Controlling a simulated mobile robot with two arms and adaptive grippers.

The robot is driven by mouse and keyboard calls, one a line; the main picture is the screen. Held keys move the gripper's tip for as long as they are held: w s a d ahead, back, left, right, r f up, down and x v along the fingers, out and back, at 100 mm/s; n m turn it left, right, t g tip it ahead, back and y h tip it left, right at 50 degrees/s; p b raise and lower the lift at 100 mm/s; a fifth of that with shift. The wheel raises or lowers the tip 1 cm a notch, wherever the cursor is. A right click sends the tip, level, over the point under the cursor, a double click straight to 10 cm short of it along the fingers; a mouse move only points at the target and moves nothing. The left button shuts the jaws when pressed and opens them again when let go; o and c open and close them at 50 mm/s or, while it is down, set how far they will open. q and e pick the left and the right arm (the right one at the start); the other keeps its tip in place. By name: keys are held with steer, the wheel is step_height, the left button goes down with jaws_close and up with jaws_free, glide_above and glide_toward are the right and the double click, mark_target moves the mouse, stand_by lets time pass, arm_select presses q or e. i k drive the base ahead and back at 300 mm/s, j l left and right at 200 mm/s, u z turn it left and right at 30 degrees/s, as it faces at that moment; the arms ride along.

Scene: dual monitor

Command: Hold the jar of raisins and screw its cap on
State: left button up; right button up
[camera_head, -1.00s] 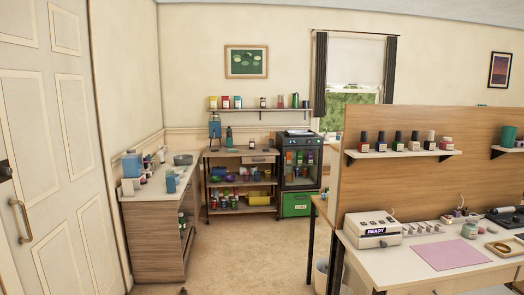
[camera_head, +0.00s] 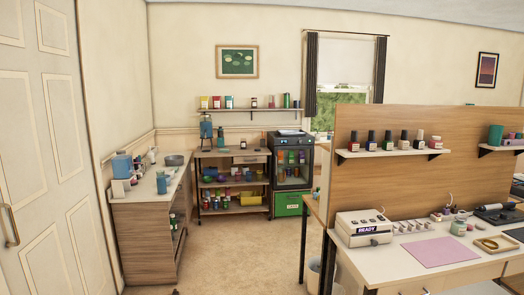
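I cannot pick out the jar of raisins or its cap for certain; the containers in view are too small to read. Small jars and bottles stand on the wall shelf (camera_head: 255,110) at the back, on the shelving cart (camera_head: 232,183) below it, and on the left counter (camera_head: 148,197). A small jar with a pale green label (camera_head: 458,228) stands on the desk (camera_head: 385,264) at the right. Neither of my grippers is in view.
A door (camera_head: 48,130) is at the left. A dark glass-fronted cabinet (camera_head: 292,160) stands on a green box (camera_head: 291,203) beside the cart. A wooden partition (camera_head: 390,185) rises behind the desk. The carpeted floor (camera_head: 225,255) between counter and desk is clear.

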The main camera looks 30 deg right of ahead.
mark_target(243, 142)
steer(key=z, duration=1.45)
steer(key=i, duration=0.25)
steer(key=i+j+u, duration=0.1)
steer(key=i+u, duration=0.35)
steer(key=i, duration=0.4)
steer(key=i+l+u, duration=0.2)
steer(key=i+u, duration=0.2)
steer(key=i, duration=0.45)
steer(key=i+z, duration=0.15)
steer(key=i, duration=0.8)
steer(key=i+j+z, duration=0.1)
steer(key=i, duration=0.8)
steer(key=i+z, duration=0.15)
steer(key=i, duration=0.45)
steer(key=i+z, duration=0.2)
steer(key=i, duration=0.4)
steer(key=i+j+z, duration=0.15)
steer(key=i, duration=0.45)
steer(key=i+l+z, duration=0.2)
steer(key=i+z, duration=0.55)
steer(key=i, duration=0.3)
steer(key=i+j+z, duration=0.15)
steer(key=i+z, duration=0.25)
steer(key=i+j+z, duration=0.35)
steer(key=i, duration=0.25)
steer(key=i+l, duration=0.1)
steer(key=i, duration=0.65)
steer(key=i+l, duration=0.1)
steer(key=i, duration=0.65)
steer(key=u, duration=0.5)
